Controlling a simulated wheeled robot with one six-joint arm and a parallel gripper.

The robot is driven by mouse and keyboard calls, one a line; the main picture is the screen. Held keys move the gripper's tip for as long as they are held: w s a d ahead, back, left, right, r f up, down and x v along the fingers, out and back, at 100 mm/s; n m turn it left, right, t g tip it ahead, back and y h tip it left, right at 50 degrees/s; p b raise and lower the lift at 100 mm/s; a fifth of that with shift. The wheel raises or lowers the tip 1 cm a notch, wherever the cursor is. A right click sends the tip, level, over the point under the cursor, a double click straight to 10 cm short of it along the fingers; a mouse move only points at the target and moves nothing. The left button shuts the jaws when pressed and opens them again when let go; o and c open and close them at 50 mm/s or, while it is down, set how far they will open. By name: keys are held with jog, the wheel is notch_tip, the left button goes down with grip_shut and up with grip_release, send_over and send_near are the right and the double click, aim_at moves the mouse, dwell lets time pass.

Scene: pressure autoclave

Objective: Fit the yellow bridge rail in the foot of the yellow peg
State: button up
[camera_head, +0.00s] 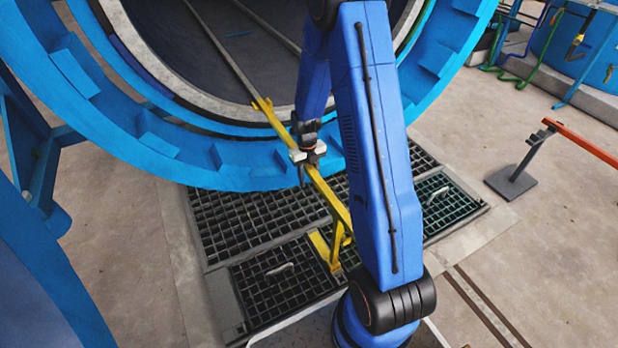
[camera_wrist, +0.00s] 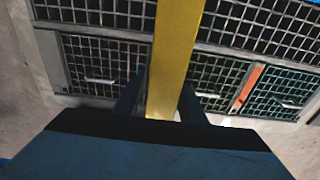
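The yellow bridge rail (camera_head: 327,190) slopes from the lower lip of the blue autoclave mouth toward the near right, above the floor grating. Its far end, with a short crosspiece, is at the mouth. The yellow peg (camera_head: 336,246) stands on the grating by the rail's near end, partly behind my arm. I cannot tell whether that end is seated in the foot. My gripper (camera_head: 307,172) is on the rail at mid-length. In the wrist view the rail (camera_wrist: 175,60) runs between the two dark fingers, which look closed against its sides.
The autoclave (camera_head: 235,178) fills the upper left, with internal tracks (camera_head: 222,50) leading inward. The dark grating (camera_head: 250,218) has handled panels. A red bar (camera_head: 585,144) on a grey stand (camera_head: 512,180) is at right. Open concrete lies left and right.

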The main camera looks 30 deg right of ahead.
jog(key=shift+o, duration=0.4)
jog(key=r, duration=0.5)
jog(key=w+r, duration=0.1)
jog(key=r, duration=1)
jog(key=shift+w, duration=0.2)
jog(key=shift+r, duration=0.65)
